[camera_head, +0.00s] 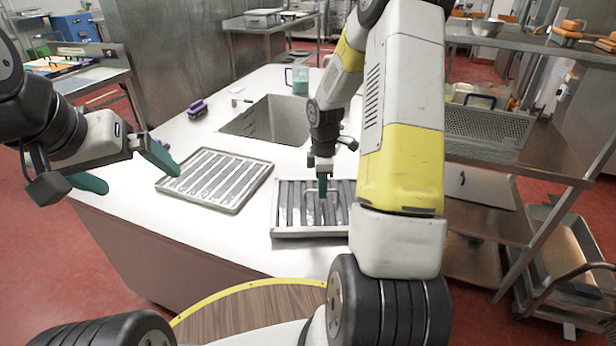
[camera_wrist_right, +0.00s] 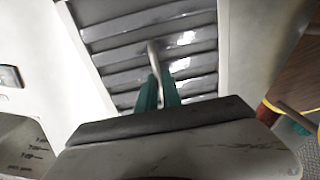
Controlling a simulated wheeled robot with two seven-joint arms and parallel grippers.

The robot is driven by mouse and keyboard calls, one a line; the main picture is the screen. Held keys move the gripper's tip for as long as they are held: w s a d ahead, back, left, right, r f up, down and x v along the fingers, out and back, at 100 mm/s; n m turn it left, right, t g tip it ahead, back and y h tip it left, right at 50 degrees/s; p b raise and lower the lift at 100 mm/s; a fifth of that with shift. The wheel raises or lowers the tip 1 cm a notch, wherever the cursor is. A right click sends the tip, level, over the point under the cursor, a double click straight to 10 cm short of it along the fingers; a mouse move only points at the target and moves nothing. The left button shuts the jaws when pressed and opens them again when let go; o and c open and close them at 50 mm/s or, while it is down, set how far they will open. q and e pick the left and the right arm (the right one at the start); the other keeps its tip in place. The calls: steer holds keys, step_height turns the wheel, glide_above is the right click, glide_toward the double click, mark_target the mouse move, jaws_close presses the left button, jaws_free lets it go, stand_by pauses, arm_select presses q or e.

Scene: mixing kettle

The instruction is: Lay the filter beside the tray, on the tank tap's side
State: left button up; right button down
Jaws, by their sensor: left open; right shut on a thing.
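A ribbed metal filter (camera_head: 285,213) with a raised bar handle is on or just above the white counter, right of centre in the head view. My right gripper (camera_head: 322,187) is shut on its handle from above. In the right wrist view the green fingertips (camera_wrist_right: 158,92) close around the handle bar, over the filter's slats (camera_wrist_right: 110,34). A shallow rimmed metal tray (camera_head: 234,208) with similar ribbed slats showing inside lies to the left, apart from the filter. My left gripper (camera_head: 124,170) is open and empty, left of the tray. A small tap (camera_head: 238,100) shows behind the sink's left corner.
A sink basin (camera_head: 268,120) is set in the counter (camera_head: 190,240) behind the tray and filter. A purple-handled brush (camera_head: 197,109) and a jug (camera_head: 300,82) stand farther back. A perforated metal basket (camera_head: 488,125) is on the right-hand table. The counter's front strip is bare.

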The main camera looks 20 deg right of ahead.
steer(key=shift+w+f, duration=0.1)
steer(key=shift+f, duration=0.5)
steer(key=c, duration=1.5)
jaws_free()
steer(key=shift+f, duration=0.1)
steer(key=s+a+r+m+t, duration=0.1)
steer(key=s+a+r+m, duration=0.15)
steer(key=r, duration=0.55)
steer(key=s+a+r+m+t, duration=0.1)
steer(key=s+r+m, duration=0.15)
steer(key=r, duration=0.55)
steer(key=s+a+r+m+t, duration=0.1)
steer(key=s+r, duration=0.2)
steer(key=r, duration=0.5)
steer(key=shift+s+a+r+m+t+y, duration=0.45)
steer(key=shift+s+a+r+m, duration=0.75)
steer(key=shift+s, duration=1.1)
steer(key=shift+s+a+r+m+t+y, duration=0.3)
steer(key=shift+s+a+r+m+t, duration=0.35)
steer(key=shift+s+m, duration=1.3)
steer(key=shift+s+a+r+m+t+y, duration=0.45)
steer(key=shift+s+a+r+m, duration=0.5)
steer(key=shift+s, duration=1.65)
steer(key=shift+d, duration=0.15)
